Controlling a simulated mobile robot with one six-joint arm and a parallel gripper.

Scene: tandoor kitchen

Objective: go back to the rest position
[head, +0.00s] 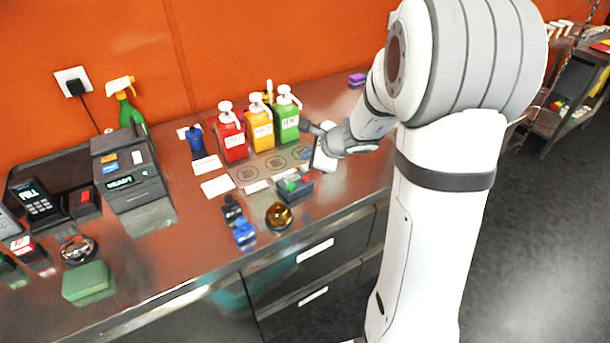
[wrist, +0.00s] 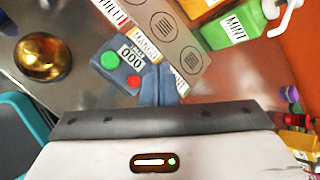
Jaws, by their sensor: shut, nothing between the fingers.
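My gripper shows at the bottom middle of the wrist view, with its two grey fingers together (wrist: 159,84) and nothing between them. The fingertips show beside a blue-grey counter box (wrist: 122,66) with a green and a red button and a display reading 000. I cannot tell whether they touch it. In the head view my arm reaches left over the counter, and my gripper is near the right end of the row of pump bottles. Its fingertips are hard to make out there.
Red (head: 231,138), yellow (head: 259,125) and green (head: 285,118) pump bottles stand by the orange wall. A brass bell (head: 279,215) sits near the counter's front edge. A card printer (head: 128,172) and green sponge (head: 87,281) are left. The counter's right part looks mostly clear.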

